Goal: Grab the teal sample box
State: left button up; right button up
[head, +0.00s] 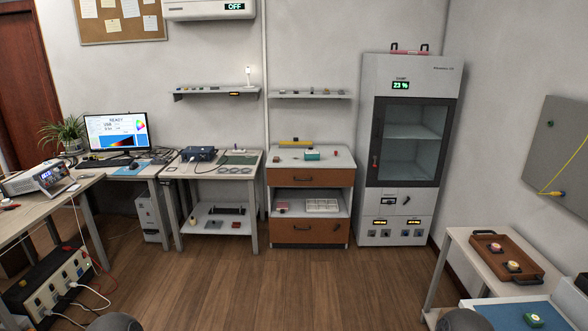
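A small teal box (312,155) sits on the light top of the drawer cabinet (290,156) against the back wall, left of the tall glass-fronted cabinet. It is small in the head view, so its details cannot be made out. Neither of my grippers shows. Only dark rounded parts of my own arms show at the bottom edge, far from the box.
Small red and yellow items share the cabinet top. A small green item (533,320) lies on a blue mat at the lower right, near a brown tray (488,250). Benches flank both sides. The wooden floor (270,285) between is clear.

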aim_at(309, 156)
jog(key=i, duration=4)
jog(key=i+l+u, duration=0.1)
jog(key=i+u, duration=0.15)
jog(key=i, duration=0.25)
jog(key=i+l+u, duration=0.25)
jog(key=i, duration=0.25)
jog(key=i+j, duration=0.05)
jog(key=j, duration=0.05)
